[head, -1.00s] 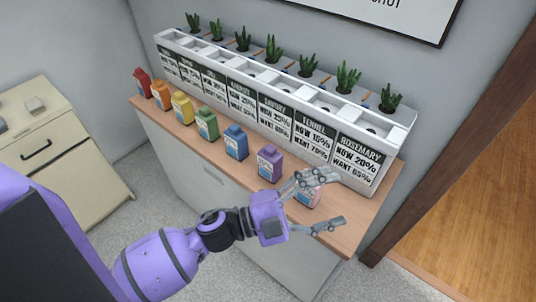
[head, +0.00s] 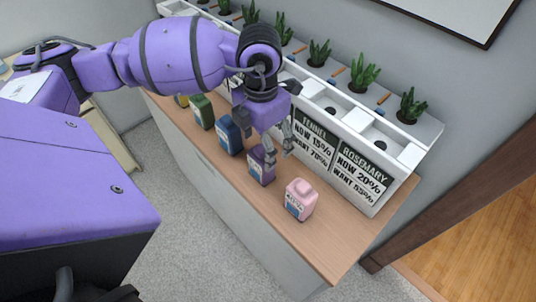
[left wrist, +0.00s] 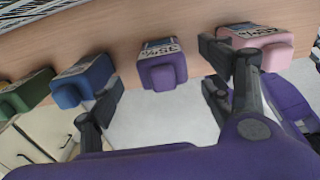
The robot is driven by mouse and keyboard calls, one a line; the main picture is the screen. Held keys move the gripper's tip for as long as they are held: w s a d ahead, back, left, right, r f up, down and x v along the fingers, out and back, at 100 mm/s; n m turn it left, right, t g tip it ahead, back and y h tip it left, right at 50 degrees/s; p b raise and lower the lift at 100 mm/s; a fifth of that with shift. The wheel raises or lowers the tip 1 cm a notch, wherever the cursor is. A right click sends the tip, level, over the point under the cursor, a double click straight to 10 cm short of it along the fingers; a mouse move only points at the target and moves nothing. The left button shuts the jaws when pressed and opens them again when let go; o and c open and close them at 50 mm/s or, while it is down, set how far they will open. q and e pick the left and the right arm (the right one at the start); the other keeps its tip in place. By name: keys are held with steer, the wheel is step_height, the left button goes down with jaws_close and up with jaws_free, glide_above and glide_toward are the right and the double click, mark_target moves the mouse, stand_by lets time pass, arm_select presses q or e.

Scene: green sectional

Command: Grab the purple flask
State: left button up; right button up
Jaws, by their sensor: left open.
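The purple flask (head: 260,168) stands upright on the wooden counter top, between the blue flask (head: 230,136) and the pink flask (head: 300,199). My left gripper (head: 277,150) is over the purple flask from above, its fingers partly covering it in the head view. In the left wrist view the purple flask (left wrist: 162,68) sits between the two spread fingers of the open left gripper (left wrist: 165,90), with a gap visible on both sides. The right gripper is not in view.
The pink flask (left wrist: 262,46) is close behind one finger and the blue flask (left wrist: 84,80) near the other in the wrist view. A white planter (head: 408,155) with price signs and plants runs along the counter's back. Bare counter (head: 340,245) lies at the right end.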

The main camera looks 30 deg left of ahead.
mark_target(259, 151)
arm_select(q)
steer(key=f, duration=0.1)
steer(key=s+f, duration=0.1)
steer(key=shift+s+f, duration=0.25)
steer(key=shift+f, duration=0.05)
steer(key=f, duration=0.2)
steer(key=w+f, duration=0.1)
steer(key=shift+f, duration=0.35)
steer(key=shift+s+f, duration=0.15)
steer(key=shift+f, duration=0.05)
steer(key=c, duration=1.2)
steer(key=shift+c, duration=1)
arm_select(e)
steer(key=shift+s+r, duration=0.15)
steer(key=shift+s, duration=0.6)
arm_select(q)
steer(key=shift+r, duration=0.15)
